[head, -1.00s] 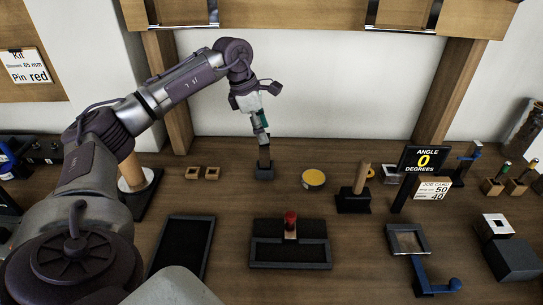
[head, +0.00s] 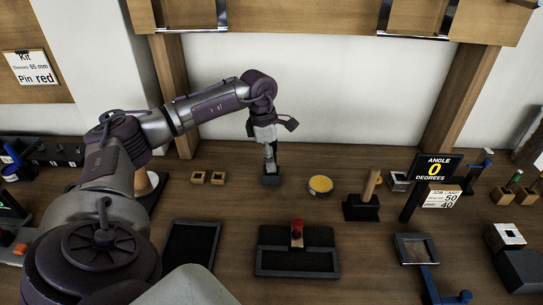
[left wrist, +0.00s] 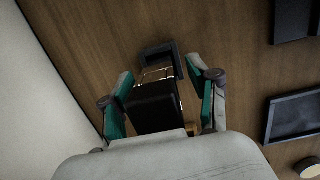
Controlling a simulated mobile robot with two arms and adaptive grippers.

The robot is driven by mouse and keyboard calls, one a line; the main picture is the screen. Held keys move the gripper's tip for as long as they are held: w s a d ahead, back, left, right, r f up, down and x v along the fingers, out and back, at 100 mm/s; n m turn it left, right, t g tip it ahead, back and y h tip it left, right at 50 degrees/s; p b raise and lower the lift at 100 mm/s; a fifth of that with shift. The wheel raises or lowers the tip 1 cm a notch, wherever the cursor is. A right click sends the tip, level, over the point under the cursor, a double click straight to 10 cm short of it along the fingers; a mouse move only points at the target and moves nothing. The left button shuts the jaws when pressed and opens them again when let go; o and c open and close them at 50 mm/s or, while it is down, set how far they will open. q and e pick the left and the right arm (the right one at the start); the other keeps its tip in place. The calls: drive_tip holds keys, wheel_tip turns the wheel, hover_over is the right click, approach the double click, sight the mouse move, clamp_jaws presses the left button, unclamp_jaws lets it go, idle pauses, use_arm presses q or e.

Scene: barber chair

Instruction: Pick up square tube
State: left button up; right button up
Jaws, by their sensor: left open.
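The square tube (left wrist: 155,106) stands upright in a small dark holder (head: 271,180). In the left wrist view its dark end faces the camera, and its shiny brownish side runs down to the holder (left wrist: 166,52). My left gripper (head: 270,153) is above the holder, pointing down. In the left wrist view its open green-padded fingers (left wrist: 160,78) are on either side of the tube, with a visible gap at least on the right side. In the head view the gripper hides most of the tube. My right gripper is not in view.
Two small wooden blocks (head: 208,178) lie left of the holder. A round yellow-topped tin (head: 320,185) and a dark stand with a wooden peg (head: 361,207) are to its right. A black tray with a red knob (head: 297,262) is in front. The wall is behind.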

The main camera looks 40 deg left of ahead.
use_arm(q)
clamp_jaws()
drive_tip(key=shift+r, duration=0.15)
idle(0.4)
drive_tip(key=shift+r, duration=1.9)
drive_tip(key=w+d+r, duration=0.1)
drive_tip(key=d+r, duration=0.2)
drive_tip(key=d, duration=0.2)
drive_tip(key=w+d+r+b, duration=0.1)
drive_tip(key=d+r, duration=0.3)
drive_tip(key=d, duration=0.2)
drive_tip(key=shift+w+d, duration=0.15)
drive_tip(key=shift+d, duration=0.15)
